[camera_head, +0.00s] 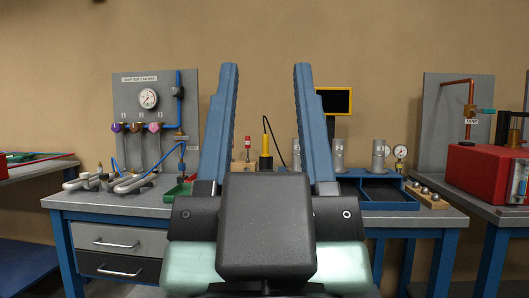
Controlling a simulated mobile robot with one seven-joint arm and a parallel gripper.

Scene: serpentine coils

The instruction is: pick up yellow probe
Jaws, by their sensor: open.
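The yellow probe (265,145) stands upright on the workbench, with a thin shaft and a black cable curving off its top to the right. It shows between the two fingers of my gripper, farther back. Its lower end is hidden behind the dark body of my gripper. My gripper (266,68) is open and empty, its two blue fingers wide apart and pointing away toward the wall. I cannot tell how far the fingertips are from the probe.
The workbench (92,200) carries serpentine coils (137,182) at left, before a grey gauge panel (125,90). A blue tray (386,197), metal cylinders (378,157) and a small gauge stand at right. A red box (480,172) sits on another table.

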